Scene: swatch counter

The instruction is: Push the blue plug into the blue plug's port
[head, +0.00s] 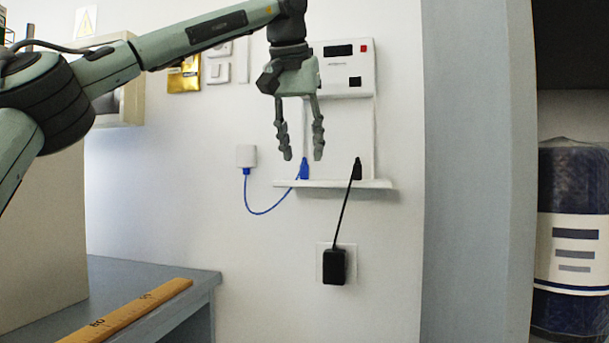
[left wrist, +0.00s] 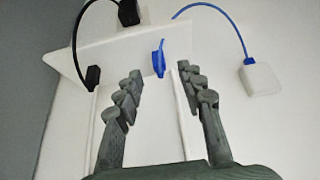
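The blue plug (head: 304,170) stands on a small white wall shelf (head: 375,184), with its blue cable running left. It also shows in the left wrist view (left wrist: 158,58), between and beyond my fingertips. My left gripper (head: 302,158) points down with its fingers apart, close above the blue plug in the head view. Nothing is between its fingers, and it looks apart from the plug. A white device (head: 345,90) with a dark display and red button hangs above, partly behind the gripper. I cannot make out the blue plug's port. My right gripper is out of view.
A black plug (head: 356,169) stands on the shelf to the right, its cable running down to a black adapter (head: 334,266). A white wall box (head: 246,156) holds the blue cable's other end. A bench with a ruler (head: 130,308) is at lower left.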

